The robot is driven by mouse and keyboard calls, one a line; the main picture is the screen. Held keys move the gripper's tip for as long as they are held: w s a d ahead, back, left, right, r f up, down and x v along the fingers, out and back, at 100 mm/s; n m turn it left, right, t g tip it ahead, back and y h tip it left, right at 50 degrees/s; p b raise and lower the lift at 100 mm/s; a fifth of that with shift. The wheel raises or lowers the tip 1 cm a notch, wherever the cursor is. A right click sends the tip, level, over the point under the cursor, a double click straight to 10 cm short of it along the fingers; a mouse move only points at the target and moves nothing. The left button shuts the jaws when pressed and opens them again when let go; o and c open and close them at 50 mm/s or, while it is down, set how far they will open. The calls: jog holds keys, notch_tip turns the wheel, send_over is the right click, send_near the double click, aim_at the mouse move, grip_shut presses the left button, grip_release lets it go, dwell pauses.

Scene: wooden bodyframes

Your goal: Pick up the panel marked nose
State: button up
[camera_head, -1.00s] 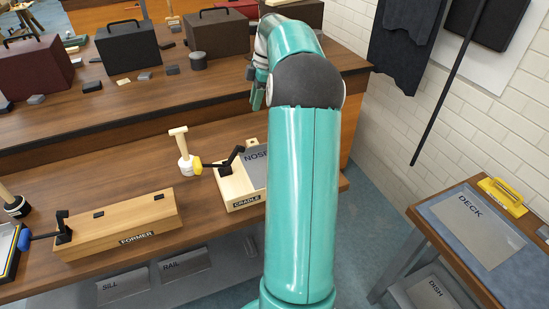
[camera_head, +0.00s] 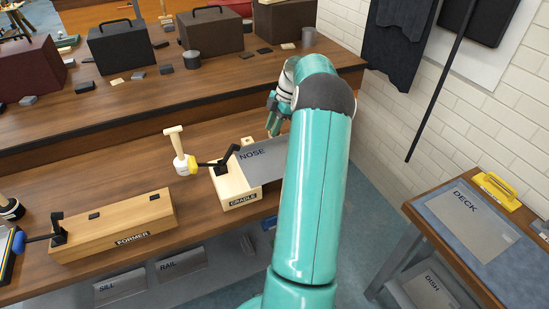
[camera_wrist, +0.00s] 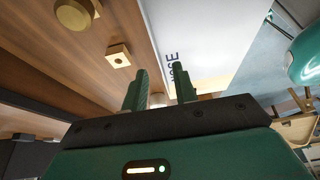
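The panel marked NOSE (camera_head: 263,168) is a flat grey sheet lying on the wooden cradle (camera_head: 228,186). My arm hides its right part. A black clamp with a yellow grip (camera_head: 192,164) stands at the cradle's left edge, by the panel's corner. My gripper (camera_head: 274,122) is just beyond the panel's far edge in the head view. In the wrist view the two fingers of my gripper (camera_wrist: 160,90) are apart, with nothing visibly held. The panel (camera_wrist: 200,35) appears pale beyond them, its lettering partly behind the right finger. I cannot tell whether the fingers touch it.
A mallet (camera_head: 176,148) stands left of the cradle. A long wooden former (camera_head: 115,228) with a clamp lies further left. A side table at right holds the DECK panel (camera_head: 475,228) and a yellow-handled tool (camera_head: 498,190). Dark cases (camera_head: 125,47) stand on the back bench.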

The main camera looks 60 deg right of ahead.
jog(key=x, duration=0.5)
jog(key=shift+w, duration=0.1)
jog(key=shift+r, duration=0.1)
grip_shut()
jog(key=shift+r, duration=0.1)
